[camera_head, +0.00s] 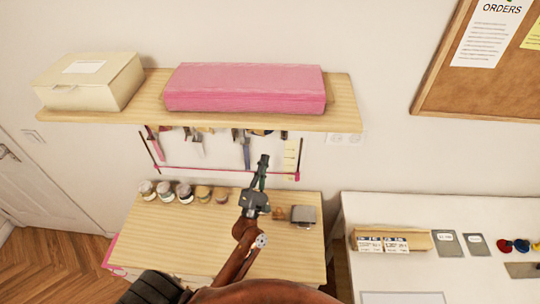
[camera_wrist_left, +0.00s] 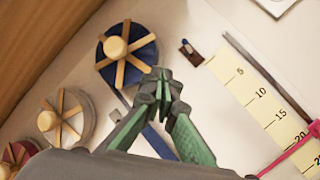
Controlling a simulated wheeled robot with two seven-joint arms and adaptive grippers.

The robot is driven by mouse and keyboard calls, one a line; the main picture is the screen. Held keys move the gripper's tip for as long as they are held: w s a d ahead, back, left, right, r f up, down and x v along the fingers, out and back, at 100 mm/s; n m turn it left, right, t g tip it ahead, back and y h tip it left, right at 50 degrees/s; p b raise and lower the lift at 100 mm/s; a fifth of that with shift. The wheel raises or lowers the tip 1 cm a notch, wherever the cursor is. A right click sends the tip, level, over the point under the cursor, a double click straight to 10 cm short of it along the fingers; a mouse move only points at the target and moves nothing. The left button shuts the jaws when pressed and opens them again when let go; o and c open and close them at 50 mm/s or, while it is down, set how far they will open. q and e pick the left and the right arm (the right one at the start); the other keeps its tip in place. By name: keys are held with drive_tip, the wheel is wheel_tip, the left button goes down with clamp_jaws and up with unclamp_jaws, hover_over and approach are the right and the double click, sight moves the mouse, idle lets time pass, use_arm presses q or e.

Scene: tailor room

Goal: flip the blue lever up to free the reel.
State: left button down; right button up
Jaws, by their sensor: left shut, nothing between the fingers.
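The blue lever (camera_wrist_left: 185,43) is a small blue piece on a dark plate on the white wall, right of the blue reel in the left wrist view. Its blue part shows at the plate's end nearer the shelf. The blue reel (camera_wrist_left: 145,54) has a wooden cross and knob, and a blue ribbon (camera_wrist_left: 158,141) hangs from it. My left gripper (camera_wrist_left: 161,78) is shut and empty, in front of the wall just below the reel, apart from the lever in the picture. In the head view my left gripper (camera_head: 264,158) is below the shelf. My right gripper is out of view.
A grey reel (camera_wrist_left: 78,110) and a red reel (camera_wrist_left: 18,154) are lower left. A yellow measuring strip (camera_wrist_left: 255,100) and a pink bar (camera_wrist_left: 290,152) are at right. The wooden shelf (camera_head: 345,105) overhangs the tools. Jars (camera_head: 184,192) stand on the table (camera_head: 160,225).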

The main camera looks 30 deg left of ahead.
use_arm(q)
drive_tip(key=s, duration=0.1)
drive_tip(key=s+d, duration=0.1)
drive_tip(key=s, duration=0.3)
drive_tip(key=shift+d+r+b, duration=0.15)
drive_tip(key=shift+d+b, duration=0.25)
drive_tip(key=shift+w, duration=0.1)
